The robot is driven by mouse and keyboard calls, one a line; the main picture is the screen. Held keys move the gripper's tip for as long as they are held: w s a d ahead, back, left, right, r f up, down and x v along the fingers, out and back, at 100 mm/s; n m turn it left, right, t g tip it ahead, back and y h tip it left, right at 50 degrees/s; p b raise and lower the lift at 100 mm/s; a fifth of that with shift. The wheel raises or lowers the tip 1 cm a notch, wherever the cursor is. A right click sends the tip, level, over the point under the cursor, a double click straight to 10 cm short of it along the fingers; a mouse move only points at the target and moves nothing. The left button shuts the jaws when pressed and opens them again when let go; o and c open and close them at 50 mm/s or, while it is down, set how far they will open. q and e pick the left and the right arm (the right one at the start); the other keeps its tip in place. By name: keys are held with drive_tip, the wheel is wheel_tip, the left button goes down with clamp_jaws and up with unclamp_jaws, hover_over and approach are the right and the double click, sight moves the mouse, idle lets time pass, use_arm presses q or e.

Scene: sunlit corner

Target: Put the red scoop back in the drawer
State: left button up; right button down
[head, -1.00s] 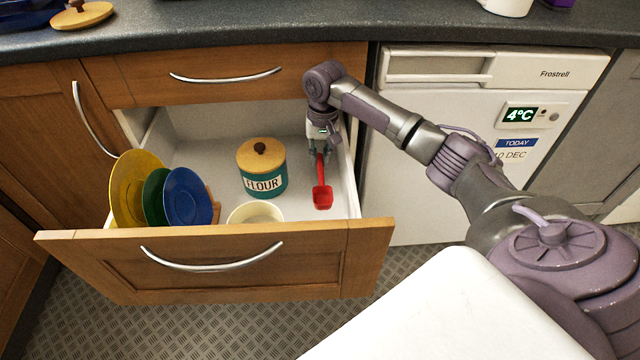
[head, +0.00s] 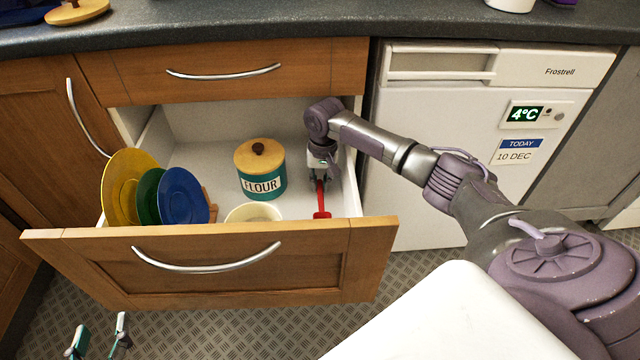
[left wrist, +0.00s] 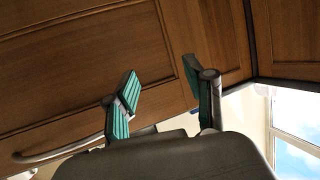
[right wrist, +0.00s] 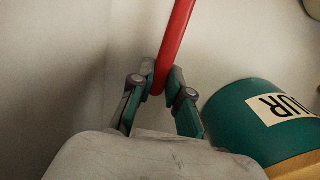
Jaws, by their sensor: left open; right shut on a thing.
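The red scoop (head: 320,200) is inside the open drawer (head: 205,150), at its right side; its handle (right wrist: 176,40) fills the upper middle of the right wrist view. My right gripper (head: 318,180) is shut on the handle, low in the drawer. The scoop's bowl is mostly hidden behind the drawer front (head: 100,262). I cannot tell whether the scoop touches the drawer floor. My left gripper (head: 97,338) is open and empty at the lower left, in front of and below the drawer front; it also shows in the left wrist view (left wrist: 165,85).
A green flour canister (head: 262,180) with a wooden lid stands left of the scoop. A cream bowl (head: 253,212) sits near the drawer front. Yellow, green and blue plates (head: 182,197) stand at the left. A white fridge (head: 440,150) is right of the drawer.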

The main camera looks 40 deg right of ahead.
use_arm(q)
drive_tip(key=shift+f, duration=0.1)
use_arm(e)
drive_tip(key=c, duration=1.1)
unclamp_jaws()
drive_tip(key=shift+c, duration=0.2)
use_arm(q)
drive_tip(key=shift+s+f, duration=0.1)
drive_tip(key=shift+f, duration=0.05)
